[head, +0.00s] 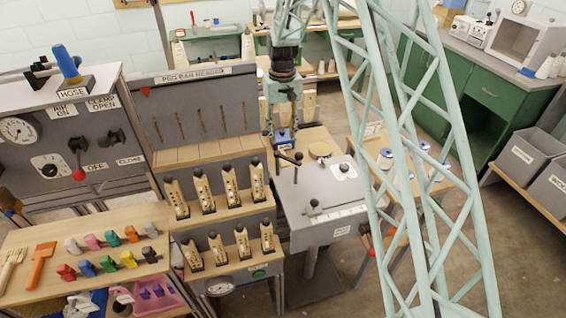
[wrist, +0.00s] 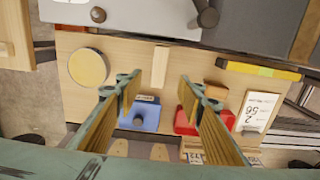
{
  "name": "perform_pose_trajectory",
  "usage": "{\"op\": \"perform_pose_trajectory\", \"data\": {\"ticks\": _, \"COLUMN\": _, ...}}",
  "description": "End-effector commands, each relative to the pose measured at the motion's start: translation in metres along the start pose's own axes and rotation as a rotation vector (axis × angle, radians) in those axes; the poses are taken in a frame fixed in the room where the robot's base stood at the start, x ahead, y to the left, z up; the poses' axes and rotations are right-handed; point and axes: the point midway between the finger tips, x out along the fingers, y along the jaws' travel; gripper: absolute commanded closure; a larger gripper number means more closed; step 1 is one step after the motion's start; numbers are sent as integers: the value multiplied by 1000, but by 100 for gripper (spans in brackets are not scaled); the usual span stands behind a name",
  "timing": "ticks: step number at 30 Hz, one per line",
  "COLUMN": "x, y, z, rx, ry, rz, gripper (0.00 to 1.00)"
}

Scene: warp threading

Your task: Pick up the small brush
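Two brush-like tools lie at the left end of the wooden bench in the head view: an orange one (head: 41,263) and a cream one (head: 11,266). I cannot tell which is the small brush. My gripper (head: 281,128) is far to their right, pointing down over a small wooden table behind the grey machine. In the wrist view my gripper (wrist: 158,88) is open, with its wood-coloured fingers apart and nothing held between them. A blue object (wrist: 139,114) shows below the gap, and a red object (wrist: 186,122) is partly hidden by the right finger.
A round yellow-topped item (wrist: 88,67) and a number card (wrist: 258,110) lie on the small table. Several coloured clips (head: 108,237) sit right of the brush-like tools. The peg board (head: 205,110) and grey machine (head: 318,200) stand between gripper and bench.

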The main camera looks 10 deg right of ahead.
Motion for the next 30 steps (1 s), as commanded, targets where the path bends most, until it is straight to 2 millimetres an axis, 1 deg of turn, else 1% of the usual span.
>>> {"op": "perform_pose_trajectory", "data": {"ticks": 15, "x": 63, "y": 0, "z": 1, "rx": 0, "ry": -2, "rz": 0, "gripper": 65}}
{"op": "perform_pose_trajectory", "data": {"ticks": 18, "x": 72, "y": 0, "z": 0, "rx": 0, "ry": 0, "rz": 0, "gripper": 65}}
{"op": "perform_pose_trajectory", "data": {"ticks": 22, "x": 78, "y": 0, "z": 0, "rx": 0, "ry": 0, "rz": 0, "gripper": 65}}
{"op": "perform_pose_trajectory", "data": {"ticks": 30, "x": 80, "y": 0, "z": 0, "rx": 0, "ry": 0, "rz": 0, "gripper": 65}}
